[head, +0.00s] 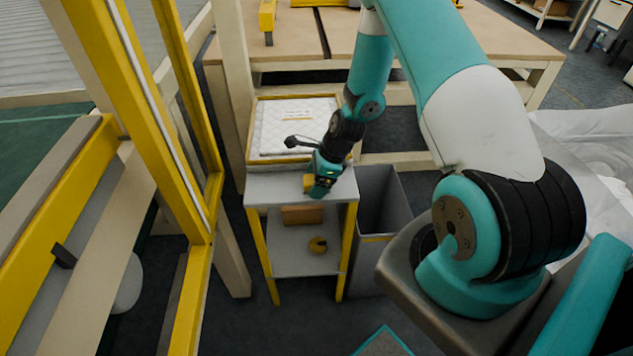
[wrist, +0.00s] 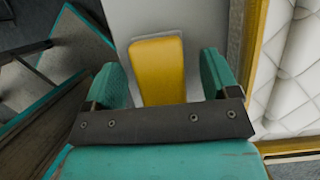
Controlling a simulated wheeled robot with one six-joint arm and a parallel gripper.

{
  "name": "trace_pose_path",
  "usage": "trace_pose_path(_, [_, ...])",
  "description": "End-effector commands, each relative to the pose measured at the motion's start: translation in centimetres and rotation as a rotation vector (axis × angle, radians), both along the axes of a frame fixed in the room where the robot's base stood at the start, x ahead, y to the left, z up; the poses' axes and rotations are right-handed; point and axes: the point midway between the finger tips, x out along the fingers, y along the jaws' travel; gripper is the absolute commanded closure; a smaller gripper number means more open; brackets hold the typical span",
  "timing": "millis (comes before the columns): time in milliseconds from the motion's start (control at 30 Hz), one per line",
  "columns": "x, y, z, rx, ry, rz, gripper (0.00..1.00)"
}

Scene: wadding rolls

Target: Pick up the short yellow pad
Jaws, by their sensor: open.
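The short yellow pad (wrist: 158,70) lies between the two teal fingers of my gripper (wrist: 160,82) in the wrist view. Its near end is hidden behind the dark crossbar of the gripper. Gaps show between the pad and both fingers, so the gripper is open around it. In the head view the pad (head: 308,184) shows as a small yellow patch beside my gripper (head: 319,190), low over the top of a small grey stand (head: 280,186). I cannot tell how far the fingertips are above the top.
A yellow-framed tray with white quilted wadding (head: 270,135) sits behind the stand. A brown block (head: 302,214) and a yellow tape roll (head: 318,245) lie on its lower shelf. A grey bin (head: 382,205) stands at its right. A yellow frame (head: 190,120) rises at the left.

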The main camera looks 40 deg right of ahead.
Motion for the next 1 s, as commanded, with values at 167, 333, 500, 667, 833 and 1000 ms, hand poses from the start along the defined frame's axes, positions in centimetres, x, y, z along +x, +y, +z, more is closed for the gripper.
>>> trace_pose_path(167, [0.0,0.0,-0.1,-0.001,-0.001,0.0,0.19])
trace_pose_path(333, [0.0,0.0,-0.1,-0.001,-0.001,0.0,0.49])
trace_pose_path(500, [0.0,0.0,0.0,-0.001,-0.001,0.001,0.74])
trace_pose_path(667, [0.0,0.0,0.0,-0.001,-0.001,0.0,0.74])
trace_pose_path(833, [0.1,0.0,0.6,0.0,-0.002,0.0,0.74])
trace_pose_path(1000, [0.1,0.0,2.8,-0.002,-0.004,0.0,0.74])
